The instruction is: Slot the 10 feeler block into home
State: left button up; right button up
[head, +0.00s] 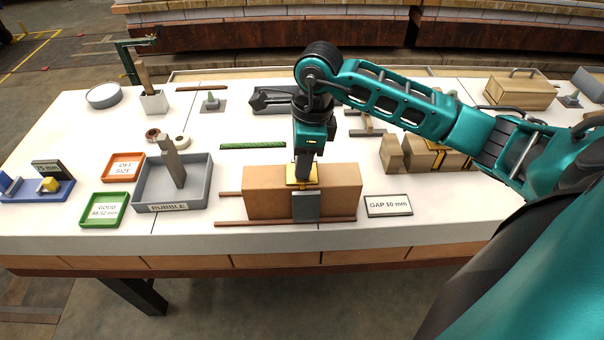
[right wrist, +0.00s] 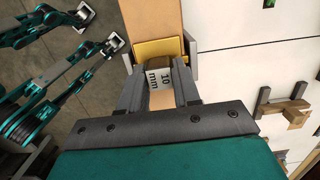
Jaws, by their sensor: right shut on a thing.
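The 10 feeler block (right wrist: 160,77) shows in the right wrist view as a small dark piece with a white "10 mm" label. It lies between the fingers of my right gripper (right wrist: 158,85), which is shut on it. In the head view my right gripper (head: 304,170) points down at the top middle of a long tan block (head: 345,190). A yellow piece (head: 302,184) and a grey plate (head: 306,206) are at that spot; the feeler is mostly hidden there. A "GAP 10 mm" card (head: 388,205) lies to the right. I cannot tell which place is home.
A grey rubble tray (head: 207,190) holds an upright piece. Green (head: 104,209) and orange (head: 123,167) trays and a blue holder (head: 60,190) are at left. Tan blocks (head: 392,155) stand at right. Thin rods lie beside the long block. The table's front strip is clear.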

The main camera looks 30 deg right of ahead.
jog(key=shift+c, duration=0.5)
jog(key=shift+r, duration=0.15)
jog(key=shift+r, duration=0.1)
jog(key=shift+r+p, duration=0.45)
jog(key=shift+r, duration=0.05)
jog(key=shift+r, duration=0.1)
jog(key=shift+r+p, duration=0.45)
jog(key=shift+r, duration=0.2)
jog(key=shift+r, duration=0.2)
jog(key=shift+r, duration=0.4)
